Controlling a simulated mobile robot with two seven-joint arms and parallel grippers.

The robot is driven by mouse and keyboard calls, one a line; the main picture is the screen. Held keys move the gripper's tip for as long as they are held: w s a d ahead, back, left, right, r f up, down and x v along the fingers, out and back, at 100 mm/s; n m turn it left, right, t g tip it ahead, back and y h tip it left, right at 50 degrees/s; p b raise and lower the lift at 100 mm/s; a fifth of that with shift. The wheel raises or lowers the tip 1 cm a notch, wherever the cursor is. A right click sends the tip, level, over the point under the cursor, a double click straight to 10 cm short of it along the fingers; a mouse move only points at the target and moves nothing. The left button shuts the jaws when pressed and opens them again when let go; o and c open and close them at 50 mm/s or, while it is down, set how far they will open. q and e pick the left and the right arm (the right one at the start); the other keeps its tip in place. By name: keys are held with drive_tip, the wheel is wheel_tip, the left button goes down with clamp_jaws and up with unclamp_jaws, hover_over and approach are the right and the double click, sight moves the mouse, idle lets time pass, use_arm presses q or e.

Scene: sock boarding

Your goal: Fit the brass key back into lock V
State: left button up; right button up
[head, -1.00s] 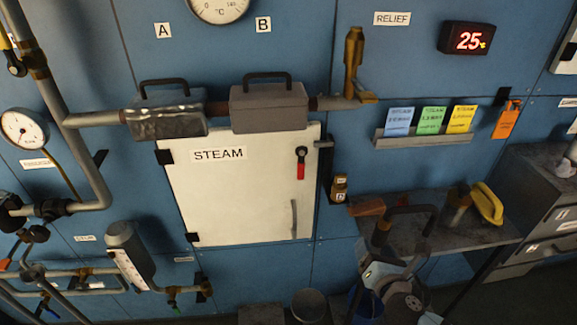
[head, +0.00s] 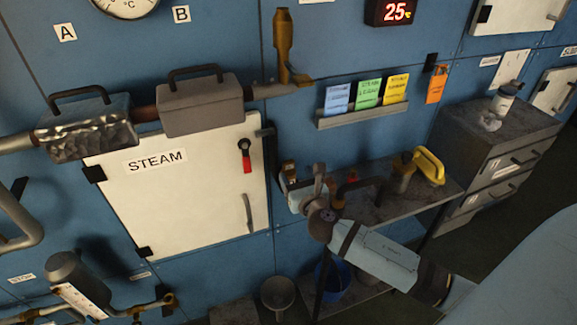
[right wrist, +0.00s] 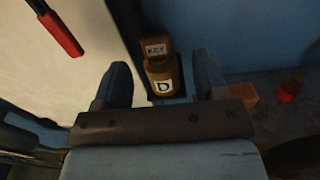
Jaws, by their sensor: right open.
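A brass lock body marked D (right wrist: 163,86) is on the dark post beside the white door, with a brass piece labelled KEY (right wrist: 156,47) at its top. In the right wrist view both show between the fingers of my right gripper (right wrist: 162,78), which is open. I cannot tell whether either finger touches the brass. No lock marked V can be read in these frames. My left gripper is not in view.
The white STEAM door (head: 190,195) with its red-handled latch (head: 245,156) is left of my right gripper. A grey shelf (head: 400,205) with a yellow-handled tool (head: 429,165) is to the right. A card rack (head: 363,118) is above.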

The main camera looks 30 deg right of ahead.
sight(290, 167)
drive_tip(key=x, duration=0.4)
drive_tip(key=shift+w+a+f, duration=0.1)
drive_tip(key=shift+w+a, duration=0.1)
drive_tip(key=shift+w, duration=0.05)
drive_tip(key=c, duration=1.1)
